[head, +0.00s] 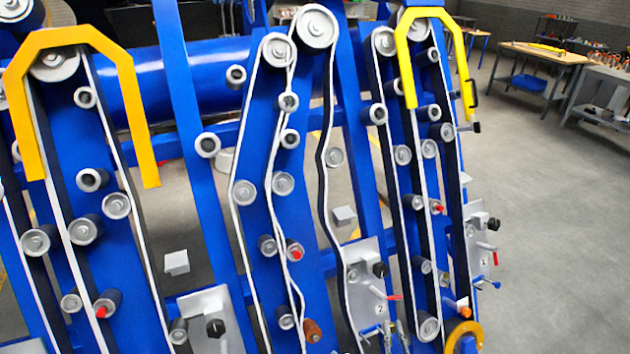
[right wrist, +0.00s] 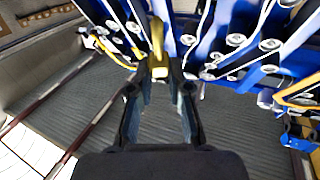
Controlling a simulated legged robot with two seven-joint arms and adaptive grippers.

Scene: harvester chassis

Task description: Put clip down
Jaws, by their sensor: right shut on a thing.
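My right gripper (right wrist: 160,76) is shut on a yellow-gold piece, taken to be the clip (right wrist: 157,40), which sticks out beyond the fingertips in the right wrist view. The clip's held end is partly hidden by the fingertips. The blue harvester chassis (right wrist: 210,30) lies beyond it. In the head view, small grey tips that look like my right gripper (head: 394,336) show at the bottom edge, in front of the chassis; the clip cannot be made out clearly there. My left gripper is not in view.
The chassis carries white-edged belts, grey rollers (head: 316,26) and several red-tipped parts. Yellow guards (head: 80,38) arch over its left and right sections. A workbench (head: 535,55) stands at the back right. The grey floor (head: 560,210) to the right is clear.

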